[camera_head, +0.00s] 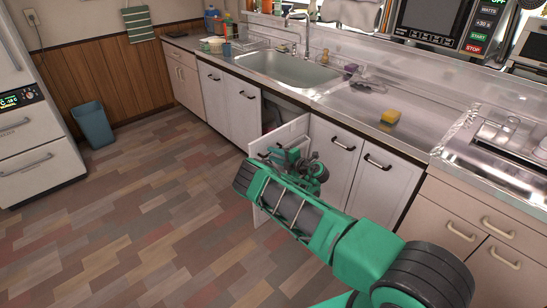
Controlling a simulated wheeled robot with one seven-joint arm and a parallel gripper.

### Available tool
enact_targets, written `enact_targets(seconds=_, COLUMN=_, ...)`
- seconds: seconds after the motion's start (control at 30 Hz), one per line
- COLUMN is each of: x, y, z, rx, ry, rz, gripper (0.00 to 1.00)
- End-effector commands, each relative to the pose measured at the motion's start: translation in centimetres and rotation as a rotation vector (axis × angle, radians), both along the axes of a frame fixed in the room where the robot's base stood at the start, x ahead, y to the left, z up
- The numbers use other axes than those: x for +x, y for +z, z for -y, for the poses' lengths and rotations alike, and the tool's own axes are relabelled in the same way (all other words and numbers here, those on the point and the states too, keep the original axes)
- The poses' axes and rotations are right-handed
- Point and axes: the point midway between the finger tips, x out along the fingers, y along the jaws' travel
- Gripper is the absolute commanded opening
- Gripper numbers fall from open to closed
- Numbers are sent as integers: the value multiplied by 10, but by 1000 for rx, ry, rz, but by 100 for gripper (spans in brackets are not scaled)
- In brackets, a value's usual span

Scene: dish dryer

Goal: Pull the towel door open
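My green and black arm reaches in from the lower right and covers much of the door. My gripper (312,168) is at the door's face, near handle height. The door's handle is largely hidden by the gripper. I cannot tell whether the fingers are open, or whether they touch the door.
Closed white doors with dark handles (377,161) stand to the right, close to my arm. The counter holds a sink (285,68) and a yellow sponge (390,116). A blue bin (93,124) stands by the wall. The wooden floor at left is clear.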

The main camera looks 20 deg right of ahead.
Motion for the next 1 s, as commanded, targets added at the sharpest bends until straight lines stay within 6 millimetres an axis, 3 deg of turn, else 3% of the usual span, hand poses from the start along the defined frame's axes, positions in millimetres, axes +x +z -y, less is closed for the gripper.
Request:
enact_targets(seconds=0.23, x=-3, y=2, z=4, rx=2, ry=-5, rz=1, gripper=29)
enact_targets(seconds=0.47, x=-19, y=8, z=12, rx=6, ry=-5, rz=3, gripper=29)
enact_targets(seconds=1.0, x=-85, y=20, z=43, rx=2, ry=-3, rz=-2, gripper=29)
